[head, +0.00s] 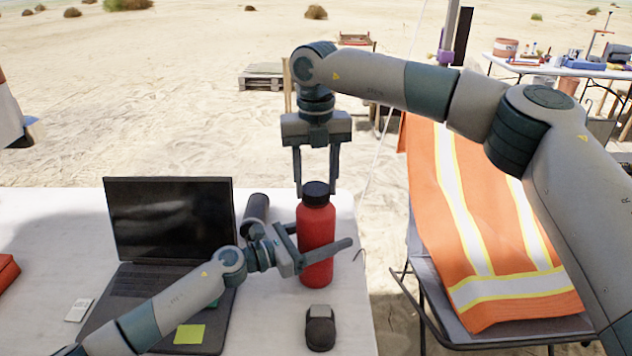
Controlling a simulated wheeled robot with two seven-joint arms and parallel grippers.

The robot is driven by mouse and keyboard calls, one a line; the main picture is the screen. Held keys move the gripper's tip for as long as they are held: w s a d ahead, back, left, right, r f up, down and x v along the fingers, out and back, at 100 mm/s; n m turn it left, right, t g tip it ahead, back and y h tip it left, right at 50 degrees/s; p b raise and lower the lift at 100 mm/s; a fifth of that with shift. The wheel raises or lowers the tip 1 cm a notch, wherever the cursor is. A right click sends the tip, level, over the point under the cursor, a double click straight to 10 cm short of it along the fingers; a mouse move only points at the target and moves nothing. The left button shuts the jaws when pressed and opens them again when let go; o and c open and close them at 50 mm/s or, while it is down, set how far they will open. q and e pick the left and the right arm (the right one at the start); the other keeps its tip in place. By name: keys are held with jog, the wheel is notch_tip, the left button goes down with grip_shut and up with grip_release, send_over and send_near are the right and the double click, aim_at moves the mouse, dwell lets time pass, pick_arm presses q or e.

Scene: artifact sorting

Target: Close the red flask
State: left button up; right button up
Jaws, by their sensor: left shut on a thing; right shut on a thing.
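The red flask (317,227) stands upright on the white table, right of the laptop. Its black cap (315,193) sits at the top of its neck. My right gripper (315,186) points straight down from above and is shut on the cap, one finger on each side. My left gripper (316,243) comes in low from the left and is shut on the flask's body. Its fingers partly cover the middle of the flask. I cannot tell whether the cap is fully seated.
An open laptop (168,222) lies left of the flask, with a dark cylinder (256,208) behind my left gripper. A black mouse (320,328) is in front of the flask. A chair with an orange vest (470,220) stands right of the white table (270,325).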

jog(key=m, duration=1.1)
jog(key=shift+m, duration=0.4)
jog(key=m, duration=0.6)
jog(key=shift+w, duration=0.1)
jog(key=m, duration=0.7)
jog(key=o, duration=1)
jog(key=shift+r, duration=2.2)
